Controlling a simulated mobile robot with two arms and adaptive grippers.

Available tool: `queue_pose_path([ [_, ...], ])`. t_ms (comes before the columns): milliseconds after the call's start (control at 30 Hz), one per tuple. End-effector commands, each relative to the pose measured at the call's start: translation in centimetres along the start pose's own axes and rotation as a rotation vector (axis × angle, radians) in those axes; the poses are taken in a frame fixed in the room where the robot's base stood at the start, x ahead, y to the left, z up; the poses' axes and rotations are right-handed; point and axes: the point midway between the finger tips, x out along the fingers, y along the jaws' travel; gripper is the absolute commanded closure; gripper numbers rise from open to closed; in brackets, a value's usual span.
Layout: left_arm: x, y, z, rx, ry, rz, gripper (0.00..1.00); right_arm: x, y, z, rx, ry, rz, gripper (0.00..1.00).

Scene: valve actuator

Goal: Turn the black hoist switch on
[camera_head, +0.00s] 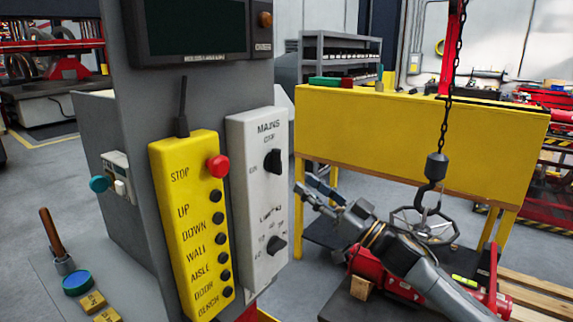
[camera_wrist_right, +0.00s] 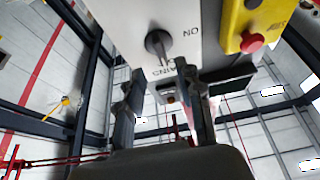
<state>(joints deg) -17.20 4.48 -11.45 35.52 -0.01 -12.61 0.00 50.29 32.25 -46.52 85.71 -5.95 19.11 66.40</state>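A white switch box (camera_head: 258,205) labelled MAINS is mounted on the grey column in the head view. It carries an upper black rotary switch (camera_head: 273,161) and a lower black knob (camera_head: 277,244). The upper switch (camera_wrist_right: 158,43) also shows in the right wrist view, upside down, with ON lettered beside it. My right gripper (camera_head: 306,187) is to the right of the box, apart from the switches. Its two fingers (camera_wrist_right: 158,82) are spread with nothing between them, and the switch is beyond the fingertips. My left gripper is not in view.
A yellow pendant (camera_head: 190,225) with a red stop button (camera_head: 218,166) and several black buttons is left of the white box. A chain hook (camera_head: 434,180) hangs by a handwheel (camera_head: 423,224) at the right.

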Motion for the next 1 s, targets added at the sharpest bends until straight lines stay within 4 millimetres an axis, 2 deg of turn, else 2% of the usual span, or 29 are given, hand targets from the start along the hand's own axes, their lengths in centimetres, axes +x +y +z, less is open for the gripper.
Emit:
queue_pose_path([
  [33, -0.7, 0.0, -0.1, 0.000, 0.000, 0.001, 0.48, 1.5, 0.0, -0.4, 0.002, 0.003, 0.000, 0.64],
  [100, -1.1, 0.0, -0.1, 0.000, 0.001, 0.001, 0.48, 2.9, 0.0, -0.4, 0.001, 0.002, 0.000, 0.64],
  [300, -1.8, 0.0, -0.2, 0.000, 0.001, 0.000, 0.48, 6.0, 0.0, -0.2, 0.001, 0.000, 0.001, 0.64],
  [500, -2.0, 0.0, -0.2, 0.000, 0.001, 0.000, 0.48, 7.3, 0.1, 0.0, 0.000, 0.000, 0.002, 0.64],
  [767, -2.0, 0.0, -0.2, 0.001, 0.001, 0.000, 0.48, 7.4, 0.1, 0.0, -0.001, 0.000, 0.002, 0.64],
  [800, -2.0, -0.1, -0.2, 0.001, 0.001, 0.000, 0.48, 7.4, 0.1, 0.0, -0.001, 0.000, 0.002, 0.66],
  [967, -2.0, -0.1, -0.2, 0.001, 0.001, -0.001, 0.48, 7.4, 0.1, 0.0, -0.001, 0.000, 0.002, 0.99],
  [1000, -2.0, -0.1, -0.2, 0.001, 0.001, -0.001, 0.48, 7.4, 0.1, 0.0, -0.001, 0.000, 0.002, 1.00],
])
